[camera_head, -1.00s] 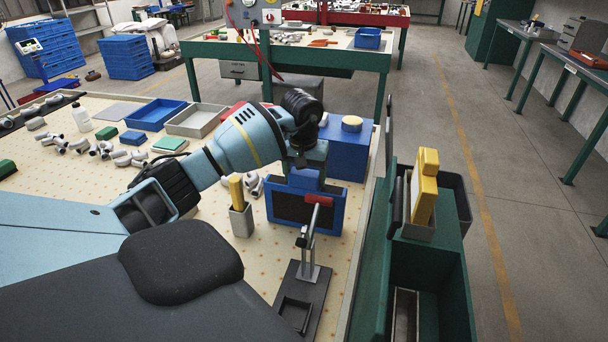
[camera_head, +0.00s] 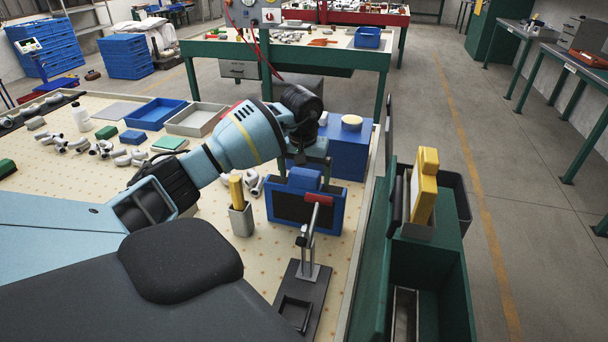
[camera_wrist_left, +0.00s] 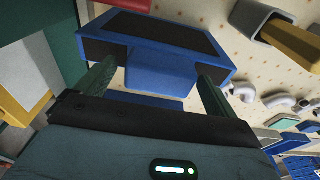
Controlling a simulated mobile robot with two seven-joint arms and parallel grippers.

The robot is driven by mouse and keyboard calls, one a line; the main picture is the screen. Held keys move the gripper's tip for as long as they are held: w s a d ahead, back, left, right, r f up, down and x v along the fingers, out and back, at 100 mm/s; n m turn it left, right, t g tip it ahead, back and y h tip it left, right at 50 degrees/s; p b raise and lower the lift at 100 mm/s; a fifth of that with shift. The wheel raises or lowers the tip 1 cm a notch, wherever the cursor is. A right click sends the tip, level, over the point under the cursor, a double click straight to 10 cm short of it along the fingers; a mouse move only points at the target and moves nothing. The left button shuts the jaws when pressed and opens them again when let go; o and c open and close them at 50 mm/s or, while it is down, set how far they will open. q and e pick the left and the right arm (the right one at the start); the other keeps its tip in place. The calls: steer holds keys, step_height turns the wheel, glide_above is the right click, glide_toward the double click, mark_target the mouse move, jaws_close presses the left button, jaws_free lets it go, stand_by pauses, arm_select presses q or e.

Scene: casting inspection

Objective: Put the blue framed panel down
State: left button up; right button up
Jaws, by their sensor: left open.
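The blue framed panel (camera_head: 335,213), with a dark face and a blue block on its top edge, stands upright on the cream table (camera_head: 215,275) behind a small clamp stand. My left gripper (camera_head: 306,172) is just above it, with its fingers open. In the left wrist view the panel (camera_wrist_left: 222,71) lies ahead of the open jaws (camera_wrist_left: 156,82), and its block sits between the two green fingers with gaps at the sides. The panel's lower edge is partly hidden by the clamp stand in the head view. My right gripper is not in view.
The clamp stand (camera_head: 309,270) with a red handle is right in front of the panel. A grey holder with yellow pieces (camera_head: 241,220) stands to its left, a blue box (camera_head: 349,158) behind it. A green cabinet (camera_head: 430,270) borders the table's right side.

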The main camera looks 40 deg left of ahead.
arm_select(q)
step_height(320, 180, up, 11)
steer(key=s, duration=0.1)
steer(key=shift+s+d, duration=0.15)
steer(key=shift+d, duration=0.2)
steer(key=shift+a+r, duration=0.1)
